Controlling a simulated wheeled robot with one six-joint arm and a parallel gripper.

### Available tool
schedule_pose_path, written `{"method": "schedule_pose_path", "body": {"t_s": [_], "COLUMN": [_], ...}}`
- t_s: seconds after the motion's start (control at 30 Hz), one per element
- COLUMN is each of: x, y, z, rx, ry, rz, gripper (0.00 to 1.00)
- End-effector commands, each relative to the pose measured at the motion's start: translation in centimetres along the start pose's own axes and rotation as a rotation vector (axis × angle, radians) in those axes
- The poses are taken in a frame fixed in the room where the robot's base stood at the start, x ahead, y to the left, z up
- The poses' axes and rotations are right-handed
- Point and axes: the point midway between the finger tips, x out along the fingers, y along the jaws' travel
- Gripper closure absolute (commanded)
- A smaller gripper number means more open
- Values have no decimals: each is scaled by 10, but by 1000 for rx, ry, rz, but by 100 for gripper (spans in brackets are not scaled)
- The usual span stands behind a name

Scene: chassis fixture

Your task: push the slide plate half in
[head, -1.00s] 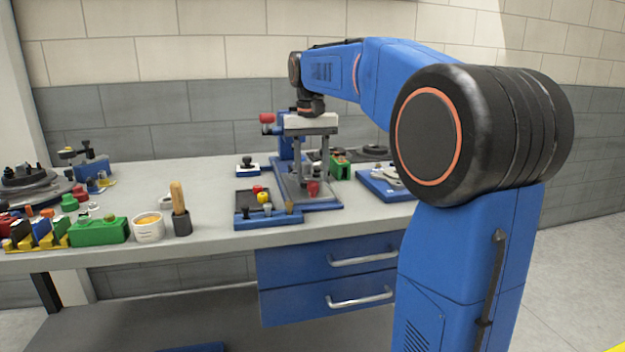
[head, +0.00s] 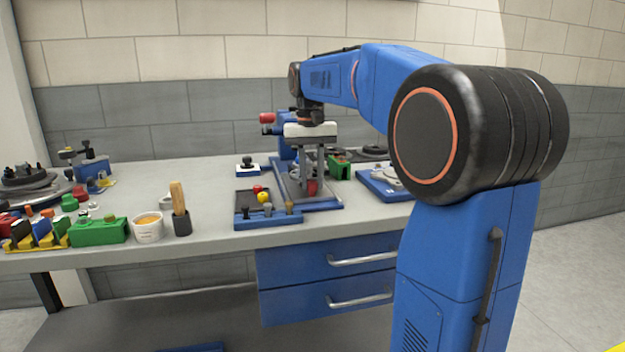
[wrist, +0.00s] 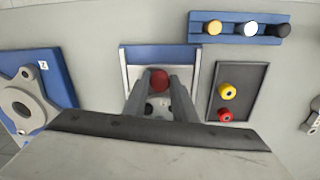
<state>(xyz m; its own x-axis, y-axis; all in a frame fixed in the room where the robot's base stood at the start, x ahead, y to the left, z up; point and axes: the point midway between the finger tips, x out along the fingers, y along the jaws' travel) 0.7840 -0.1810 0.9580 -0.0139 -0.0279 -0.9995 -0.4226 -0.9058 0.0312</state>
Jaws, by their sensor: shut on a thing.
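The slide plate (head: 291,188) is a grey metal plate on the blue-edged chassis fixture (head: 325,206). The plate also shows in the wrist view (wrist: 132,72), in front of a blue strip. A red knob (head: 312,187) stands near its front end, and it shows between the fingers in the wrist view (wrist: 159,79). My gripper (head: 311,184) points down over the plate and is shut on the red knob. My fingers hide part of the knob and plate. The wrist view (wrist: 161,80) shows the fingers on either side of the knob.
A dark tray (wrist: 238,91) with a red and a yellow knob lies beside the fixture. A blue rack (wrist: 238,28) holds several pegs. A blue-based part (head: 380,184) sits to the right. A brush cup (head: 182,223) and white tub (head: 148,228) stand left.

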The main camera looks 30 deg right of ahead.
Motion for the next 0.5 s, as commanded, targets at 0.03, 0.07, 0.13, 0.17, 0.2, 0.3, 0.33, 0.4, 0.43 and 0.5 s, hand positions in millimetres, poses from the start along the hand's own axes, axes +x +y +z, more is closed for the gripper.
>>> {"method": "schedule_pose_path", "body": {"t_s": [0.03, 0.07, 0.13, 0.17, 0.2, 0.3, 0.33, 0.4, 0.43, 0.5], "x": [0, 0, 0, 0, 0, -1, -1, -1, -1, -1], "y": [-1, -2, -4, -5, -6, -8, -9, -11, -11, -12], "z": [-7, -11, -23, -28, -35, -52, -56, -66, -70, -76], "rx": [0, 0, 0, 0, 0, 0, 0, 0, 0, 0], "ry": [0, 0, 0, 0, 1, 1, 1, 0, 1, 1], "rz": [0, 0, 0, 0, 0, 0, 0, 0, 0, 0], "gripper": [100, 100, 100, 100, 100, 100, 100, 100, 100, 100]}}
